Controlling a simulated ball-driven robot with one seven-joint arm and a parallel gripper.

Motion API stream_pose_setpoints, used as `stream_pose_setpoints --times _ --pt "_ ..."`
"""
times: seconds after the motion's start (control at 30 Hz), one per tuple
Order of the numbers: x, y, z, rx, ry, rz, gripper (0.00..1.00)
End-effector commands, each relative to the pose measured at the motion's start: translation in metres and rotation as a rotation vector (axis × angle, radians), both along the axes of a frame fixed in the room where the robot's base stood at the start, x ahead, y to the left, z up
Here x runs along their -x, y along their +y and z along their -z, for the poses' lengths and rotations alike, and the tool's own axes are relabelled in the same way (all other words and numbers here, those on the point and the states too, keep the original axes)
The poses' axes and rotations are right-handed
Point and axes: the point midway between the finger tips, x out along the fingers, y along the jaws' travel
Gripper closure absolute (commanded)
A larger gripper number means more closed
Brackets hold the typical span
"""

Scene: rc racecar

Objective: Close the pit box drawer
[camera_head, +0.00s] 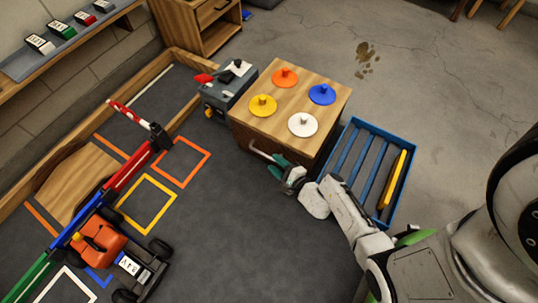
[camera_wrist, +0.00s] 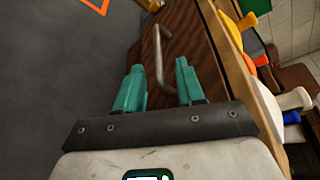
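The pit box (camera_head: 285,95) is a wooden box with colored discs on top, at the upper middle of the head view. Its dark brown front (camera_wrist: 135,55) fills the middle of the wrist view and carries a bent metal handle (camera_wrist: 158,45). The handle (camera_head: 262,153) also shows in the head view, beside my gripper. My gripper (camera_wrist: 159,84) is open, its two teal fingers apart, with the handle's lower end appearing between them. I cannot tell whether they touch it. In the head view my gripper (camera_head: 280,170) is low beside the box's front. How far out the drawer stands is unclear.
A blue slatted crate (camera_head: 405,150) with a yellow piece stands right of the box. An orange racecar (camera_head: 105,245) and colored floor squares (camera_head: 181,162) lie left. Dark floor between is clear.

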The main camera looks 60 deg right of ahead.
Motion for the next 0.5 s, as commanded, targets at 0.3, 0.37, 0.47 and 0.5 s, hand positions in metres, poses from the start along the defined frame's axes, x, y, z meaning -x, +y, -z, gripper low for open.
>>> stream_pose_setpoints --times 0.3,0.37,0.47,0.5 --pt "0.039 0.011 -0.01 -0.001 0.0 0.002 0.62" --pt "0.041 0.011 -0.01 -0.001 0.0 0.002 0.62" --pt "0.042 0.012 -0.01 -0.001 0.0 0.002 0.62" --pt "0.042 0.012 -0.01 0.0 -0.001 0.001 0.62"
